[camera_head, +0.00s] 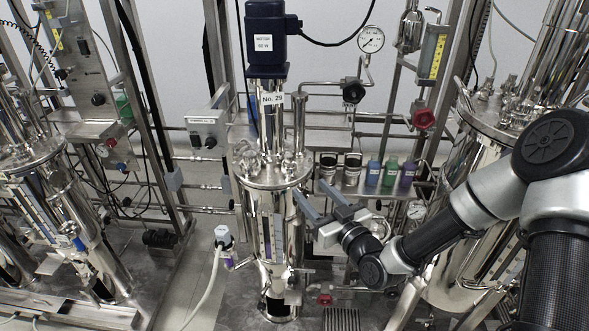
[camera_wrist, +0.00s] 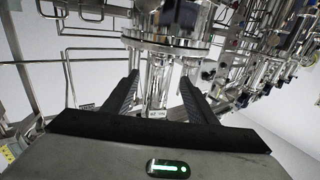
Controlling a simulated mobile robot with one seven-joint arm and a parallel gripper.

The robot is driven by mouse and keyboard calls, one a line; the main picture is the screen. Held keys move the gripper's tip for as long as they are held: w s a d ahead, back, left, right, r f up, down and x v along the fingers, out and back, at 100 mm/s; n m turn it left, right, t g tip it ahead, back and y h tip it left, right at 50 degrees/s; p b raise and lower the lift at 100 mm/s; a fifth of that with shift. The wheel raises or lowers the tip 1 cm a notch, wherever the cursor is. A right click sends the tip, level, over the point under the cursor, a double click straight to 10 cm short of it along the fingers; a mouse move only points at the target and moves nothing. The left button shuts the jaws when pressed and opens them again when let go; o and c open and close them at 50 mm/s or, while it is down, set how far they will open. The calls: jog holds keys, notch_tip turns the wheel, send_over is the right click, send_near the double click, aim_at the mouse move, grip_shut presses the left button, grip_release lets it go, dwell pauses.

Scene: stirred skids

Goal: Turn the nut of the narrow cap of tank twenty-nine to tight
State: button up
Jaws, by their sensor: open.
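Tank twenty-nine (camera_head: 266,212) is a slim shiny steel vessel in the middle of the head view, with a "No. 29" tag (camera_head: 273,99) under its blue motor. Its lid (camera_head: 272,172) carries several small fittings and caps. They are too small and crowded to tell which is the narrow cap, or how its nut is turned. My gripper (camera_head: 312,192) is at the right of the tank, just below lid height, open and empty.
Dark, blue, green and purple bottles (camera_head: 373,173) stand on a shelf behind my gripper. A red valve knob (camera_head: 424,119) and a pressure gauge (camera_head: 371,39) are on pipes behind. A larger steel tank (camera_head: 478,190) stands close at right. A white hose (camera_head: 212,275) hangs at left.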

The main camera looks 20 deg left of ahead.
aim_at(290, 171)
jog(key=x, duration=1.1)
jog(key=shift+w+a, duration=0.1)
jog(key=c, duration=1.1)
jog(key=shift+o, duration=0.2)
jog(key=shift+s+a+f+m+t+h+b, duration=0.1)
jog(key=shift+s+a+m+t+h+b, duration=0.1)
jog(key=shift+m+t+h+b, duration=0.25)
jog(key=shift+s+a+f+m+t+h+b, duration=0.1)
jog(key=shift+a+m+t+h+b, duration=0.05)
jog(key=shift+m+t+h+b, duration=0.3)
jog(key=shift+a+m+t+h+b, duration=0.1)
jog(key=shift+m+t+h+b, duration=0.55)
jog(key=shift+h, duration=0.45)
jog(key=shift+r+m+t+h, duration=0.15)
jog(key=shift+m+t+h, duration=0.2)
jog(key=shift+m+h, duration=0.4)
jog(key=shift+h, duration=0.25)
jog(key=o, duration=1.1)
jog(key=shift+c, duration=0.2)
